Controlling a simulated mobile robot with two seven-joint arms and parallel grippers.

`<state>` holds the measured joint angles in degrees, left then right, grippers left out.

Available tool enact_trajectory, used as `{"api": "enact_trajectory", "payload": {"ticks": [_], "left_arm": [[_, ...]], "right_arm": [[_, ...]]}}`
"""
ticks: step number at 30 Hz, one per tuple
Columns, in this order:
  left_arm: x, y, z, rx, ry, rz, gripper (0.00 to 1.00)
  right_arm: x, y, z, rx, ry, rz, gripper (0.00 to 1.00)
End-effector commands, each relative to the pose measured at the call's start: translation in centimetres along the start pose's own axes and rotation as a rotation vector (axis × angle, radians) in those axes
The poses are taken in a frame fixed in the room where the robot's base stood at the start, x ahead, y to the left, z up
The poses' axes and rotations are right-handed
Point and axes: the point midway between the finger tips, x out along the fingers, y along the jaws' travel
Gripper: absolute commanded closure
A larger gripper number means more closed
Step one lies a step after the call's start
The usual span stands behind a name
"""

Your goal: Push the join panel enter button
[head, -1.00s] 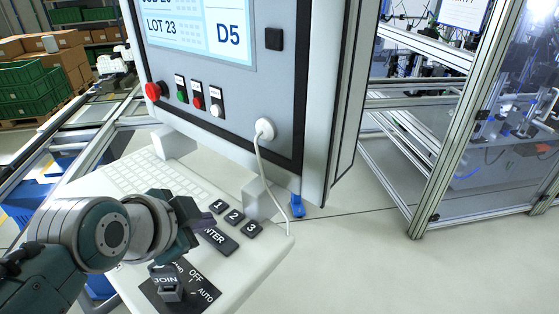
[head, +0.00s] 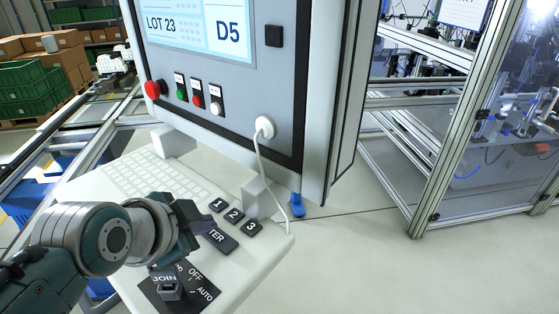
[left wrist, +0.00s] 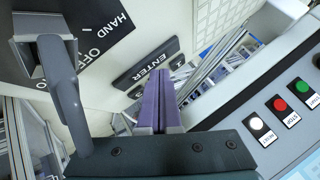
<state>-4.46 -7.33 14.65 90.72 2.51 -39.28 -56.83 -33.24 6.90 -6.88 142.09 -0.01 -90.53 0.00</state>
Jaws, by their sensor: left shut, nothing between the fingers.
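The dark ENTER button (head: 222,240) sits on the white sloped console (head: 262,262) under the screen. Its left part is hidden behind my left gripper (head: 207,226) in the head view. In the left wrist view the ENTER button (left wrist: 146,70) shows beyond the purple fingertips (left wrist: 155,100), which are shut together with nothing between them. The fingertips lie close to the button; whether they touch it I cannot tell. My right gripper is not in view.
Keys 1, 2 and 3 (head: 234,215) stand just above ENTER. A keyboard (head: 155,180) and a panel with a red button (head: 153,89) are behind.

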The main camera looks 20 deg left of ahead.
Motion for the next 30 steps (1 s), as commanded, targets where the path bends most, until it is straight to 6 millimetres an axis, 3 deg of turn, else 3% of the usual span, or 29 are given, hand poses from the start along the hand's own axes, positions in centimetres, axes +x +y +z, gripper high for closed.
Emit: {"api": "enact_trajectory", "payload": {"ticks": [30], "left_arm": [[0.69, 0.55, 0.52, 0.000, -0.001, 0.001, 1.00]], "right_arm": [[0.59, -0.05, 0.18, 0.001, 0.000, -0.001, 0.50]]}}
